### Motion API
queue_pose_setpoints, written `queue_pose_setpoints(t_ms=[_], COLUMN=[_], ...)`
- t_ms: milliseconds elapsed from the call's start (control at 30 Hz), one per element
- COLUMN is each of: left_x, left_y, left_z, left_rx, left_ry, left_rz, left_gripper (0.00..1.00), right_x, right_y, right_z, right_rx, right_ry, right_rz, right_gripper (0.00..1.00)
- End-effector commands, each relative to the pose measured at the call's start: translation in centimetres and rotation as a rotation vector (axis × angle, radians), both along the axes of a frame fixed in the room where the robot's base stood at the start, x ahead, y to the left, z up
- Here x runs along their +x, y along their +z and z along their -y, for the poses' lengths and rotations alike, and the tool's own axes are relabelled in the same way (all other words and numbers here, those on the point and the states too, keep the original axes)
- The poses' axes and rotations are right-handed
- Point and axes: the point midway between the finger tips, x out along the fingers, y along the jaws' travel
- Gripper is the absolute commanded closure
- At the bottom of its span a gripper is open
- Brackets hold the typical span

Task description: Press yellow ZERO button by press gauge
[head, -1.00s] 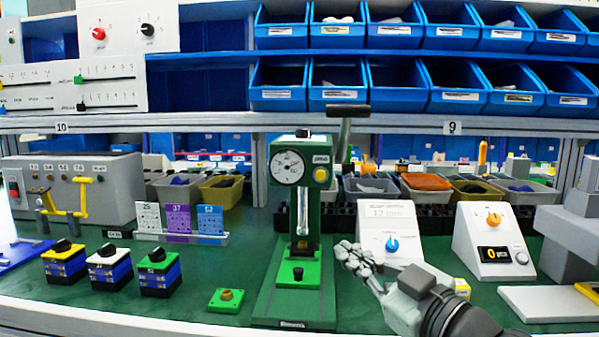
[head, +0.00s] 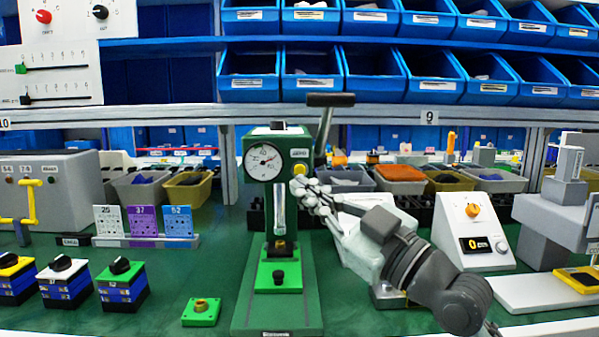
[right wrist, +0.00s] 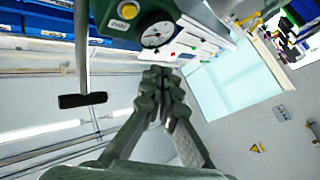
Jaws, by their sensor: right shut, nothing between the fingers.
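The green press (head: 278,230) stands upright on the green bench, with a round white gauge (head: 263,161) on its head. The yellow ZERO button (head: 300,169) is on the press head, right of the gauge. It also shows in the right wrist view (right wrist: 128,10), near the top edge. My right gripper (head: 300,186) is shut and empty, its fingertips just below the button in the head view. In the right wrist view its fingertips (right wrist: 160,76) are below the gauge and button. Whether they touch the press I cannot tell. My left gripper is not in view.
The press lever (head: 330,101) rises just right of the press head. A white box with an orange knob (head: 473,232) stands further right. A small green block (head: 201,312) lies left of the press base.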

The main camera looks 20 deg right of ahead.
Motion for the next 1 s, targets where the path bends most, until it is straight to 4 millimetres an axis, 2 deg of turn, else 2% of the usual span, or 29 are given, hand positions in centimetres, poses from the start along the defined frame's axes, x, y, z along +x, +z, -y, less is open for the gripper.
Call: queue_pose_setpoints(t_ms=[300,500,700,1000], left_x=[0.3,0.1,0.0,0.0], left_y=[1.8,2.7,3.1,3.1], left_z=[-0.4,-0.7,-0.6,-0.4], left_rx=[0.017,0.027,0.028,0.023], left_ry=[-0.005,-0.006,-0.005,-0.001], left_rz=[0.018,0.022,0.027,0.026], left_gripper=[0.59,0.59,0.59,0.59], right_x=[4.4,6.3,7.0,7.0], right_y=[0.0,0.0,0.0,0.0], right_z=[1.3,1.8,2.0,2.0], right_rx=[0.002,-0.002,0.0,0.0], right_ry=[0.0,-0.001,0.0,0.0], right_rz=[0.001,0.001,0.0,0.0], right_gripper=[1.0,1.0,1.0,1.0])
